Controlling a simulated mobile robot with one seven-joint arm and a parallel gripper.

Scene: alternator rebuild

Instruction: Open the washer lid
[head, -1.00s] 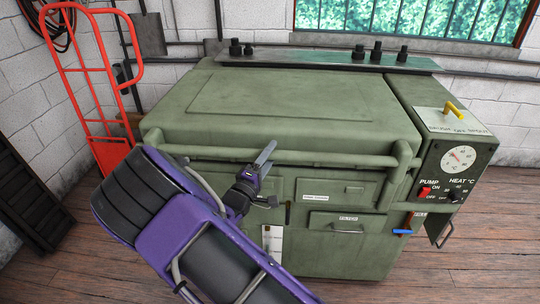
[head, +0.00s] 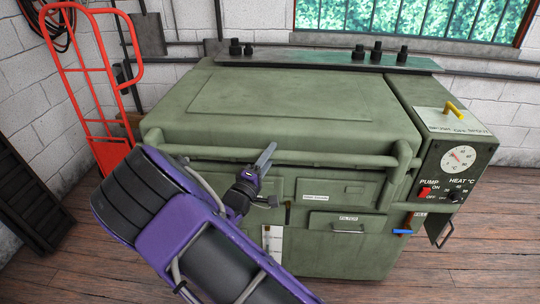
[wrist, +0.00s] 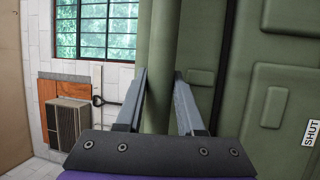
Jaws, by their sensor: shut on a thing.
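The green washer (head: 340,240) stands in front of me with its lid (head: 290,95) down and flat on top. A round green handle bar (head: 330,157) runs along the lid's front edge between end brackets. My gripper (head: 267,152) is at the bar, left of its middle. In the wrist view my gripper (wrist: 160,78) has one finger on each side of the green bar (wrist: 160,50) and is shut on it. The exact contact is partly hidden by the fingers.
A control box (head: 455,165) with a dial and red switch is on the washer's right side. A red hand truck (head: 105,90) stands at the left by the wall. A shelf with dark knobs (head: 320,60) is behind the lid.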

